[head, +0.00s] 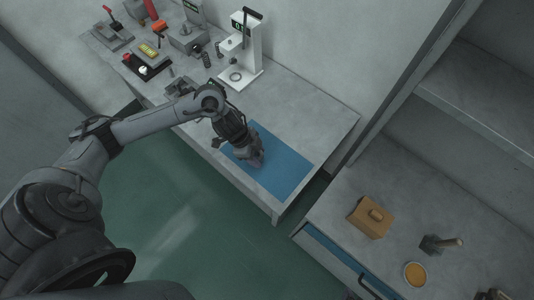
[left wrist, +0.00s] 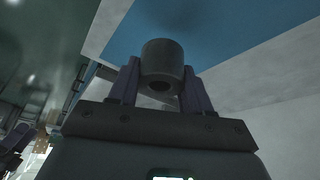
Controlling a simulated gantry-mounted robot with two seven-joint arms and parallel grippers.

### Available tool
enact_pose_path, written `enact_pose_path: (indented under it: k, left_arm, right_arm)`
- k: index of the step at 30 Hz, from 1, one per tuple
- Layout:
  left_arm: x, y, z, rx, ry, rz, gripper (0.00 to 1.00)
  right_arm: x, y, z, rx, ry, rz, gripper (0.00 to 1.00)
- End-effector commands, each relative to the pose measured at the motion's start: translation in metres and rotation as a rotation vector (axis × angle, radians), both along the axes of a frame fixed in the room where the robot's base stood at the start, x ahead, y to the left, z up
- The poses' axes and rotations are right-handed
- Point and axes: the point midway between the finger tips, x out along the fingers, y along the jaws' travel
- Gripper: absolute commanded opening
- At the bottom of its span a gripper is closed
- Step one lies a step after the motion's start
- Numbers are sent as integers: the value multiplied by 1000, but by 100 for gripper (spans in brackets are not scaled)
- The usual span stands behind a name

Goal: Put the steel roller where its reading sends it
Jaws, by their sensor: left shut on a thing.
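My left gripper (head: 254,160) is over the blue mat (head: 290,168) on the long bench. It is shut on the steel roller (left wrist: 162,62), a dark grey cylinder with a hole in its end, which shows between the two fingers in the left wrist view. In the head view I cannot make out the roller apart from the gripper. A white measuring stand (head: 254,48) with a small green display stands at the back of the bench; its reading is too small to read. My right gripper is not in view.
Tools and small parts, including a dark tray (head: 148,67) and a yellow block (head: 149,50), crowd the bench's far left. On the right counter are a tan box (head: 369,217), a handled tool (head: 439,244) and an orange-filled dish (head: 415,274). The bench right of the stand is clear.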

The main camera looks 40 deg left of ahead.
Motion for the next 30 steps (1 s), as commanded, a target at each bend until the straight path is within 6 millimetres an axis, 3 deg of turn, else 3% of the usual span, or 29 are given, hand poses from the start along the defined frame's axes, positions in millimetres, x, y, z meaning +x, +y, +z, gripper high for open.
enact_pose_path:
  k: [3, 9, 17, 25, 30]
  left_arm:
    - [24, 0, -15, -3, -1, 3, 11]
    - [46, 2, -28, -1, 0, 1, 11]
    - [50, 3, -38, -1, 2, -1, 11]
    - [50, 3, -69, -1, 2, -1, 11]
    - [51, 3, -70, 0, 0, -1, 11]
  right_arm:
    - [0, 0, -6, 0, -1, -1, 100]
    - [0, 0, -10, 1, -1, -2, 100]
    - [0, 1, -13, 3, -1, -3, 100]
    - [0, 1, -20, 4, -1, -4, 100]
    - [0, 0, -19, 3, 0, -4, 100]
